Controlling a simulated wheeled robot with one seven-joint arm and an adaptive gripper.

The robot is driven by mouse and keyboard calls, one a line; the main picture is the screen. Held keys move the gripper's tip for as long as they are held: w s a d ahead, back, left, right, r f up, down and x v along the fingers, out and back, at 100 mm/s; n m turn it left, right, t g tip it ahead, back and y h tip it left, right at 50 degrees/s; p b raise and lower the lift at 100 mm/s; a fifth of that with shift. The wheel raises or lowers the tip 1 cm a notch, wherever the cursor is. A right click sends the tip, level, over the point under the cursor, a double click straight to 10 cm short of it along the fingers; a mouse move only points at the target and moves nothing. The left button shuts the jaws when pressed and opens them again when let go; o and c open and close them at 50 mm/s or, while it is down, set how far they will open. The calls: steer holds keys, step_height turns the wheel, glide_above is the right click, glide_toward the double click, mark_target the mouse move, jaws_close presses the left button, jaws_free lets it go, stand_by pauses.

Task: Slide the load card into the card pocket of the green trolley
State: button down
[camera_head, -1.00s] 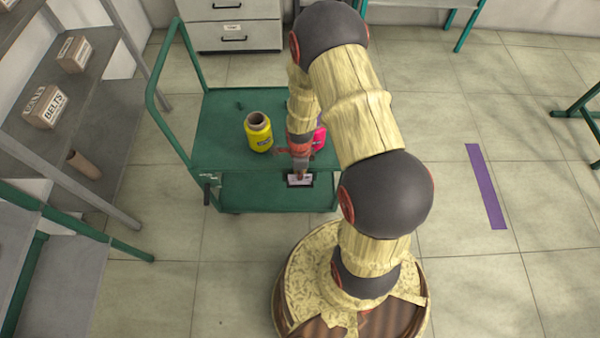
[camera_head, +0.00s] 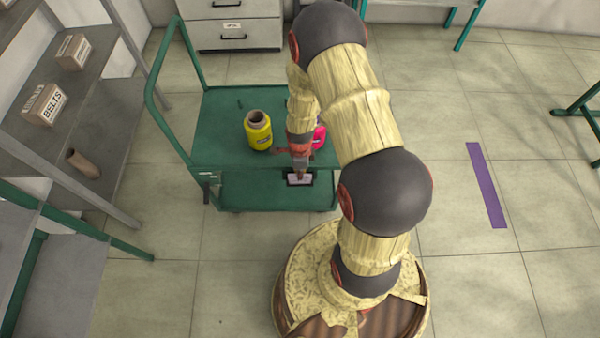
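The green trolley (camera_head: 222,150) stands left of my arm, with its handle on the left. The card pocket (camera_head: 311,181) is a small dark frame on the trolley's front side, below the top deck. The load card (camera_head: 298,181) is a small pale card at the pocket, its dark surround showing around it. I cannot tell how deep it sits. My gripper (camera_head: 300,174) points down just in front of the deck's edge. Its narrow fingers look shut on the card's top edge, though the tips are very small here.
A pink bobbin (camera_head: 319,137) stands there too, partly hidden by my arm. A grey shelf with boxes (camera_head: 45,104) is at the left. A purple floor strip (camera_head: 486,185) lies on clear floor at the right.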

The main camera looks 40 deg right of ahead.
steer(key=c, duration=2)
jaws_free()
steer(key=shift+o, duration=0.2)
step_height(320, 180, up, 12)
